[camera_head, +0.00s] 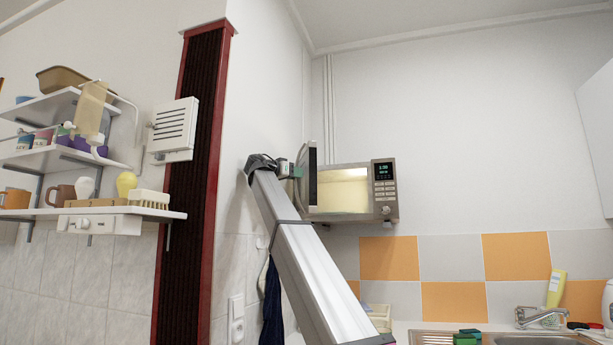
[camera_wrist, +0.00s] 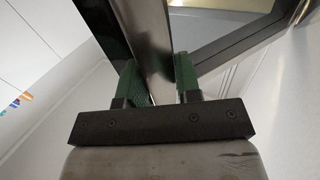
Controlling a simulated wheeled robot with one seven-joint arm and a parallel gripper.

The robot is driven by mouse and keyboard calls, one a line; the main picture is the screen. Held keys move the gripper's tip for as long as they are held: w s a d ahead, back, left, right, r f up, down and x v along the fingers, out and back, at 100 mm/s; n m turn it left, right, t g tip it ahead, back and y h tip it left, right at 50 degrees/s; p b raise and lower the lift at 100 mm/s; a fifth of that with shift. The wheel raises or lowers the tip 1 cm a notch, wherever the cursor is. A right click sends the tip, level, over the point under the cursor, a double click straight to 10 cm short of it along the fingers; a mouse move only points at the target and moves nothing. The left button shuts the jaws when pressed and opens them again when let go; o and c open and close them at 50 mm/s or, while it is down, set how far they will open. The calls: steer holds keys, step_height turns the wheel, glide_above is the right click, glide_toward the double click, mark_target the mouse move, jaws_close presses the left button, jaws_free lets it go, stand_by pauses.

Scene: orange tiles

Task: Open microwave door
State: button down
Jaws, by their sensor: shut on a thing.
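The microwave (camera_head: 388,207) hangs on the back wall in the head view, with its lit cavity (camera_head: 343,192) showing. Its door (camera_head: 312,178) stands open, swung out to the left and seen nearly edge-on. My gripper (camera_head: 297,171) is at the outer side of the door, partly hidden by my arm. In the wrist view my gripper's green fingers (camera_wrist: 158,82) are closed on either side of a shiny metal bar, the door handle (camera_wrist: 150,45). The dark door panel (camera_wrist: 100,25) shows behind the handle.
A counter with a sink (camera_head: 500,338) and faucet (camera_head: 540,317) lies below right. A red-framed dark column (camera_head: 196,150) and shelves (camera_head: 105,211) with cups and bottles stand to the left. Open air lies in front of the microwave to the right.

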steer(key=shift+w+a+r, duration=0.1)
steer(key=shift+a, duration=0.55)
steer(key=c, duration=0.8)
jaws_free()
steer(key=shift+c, duration=0.2)
steer(key=shift+d, duration=0.1)
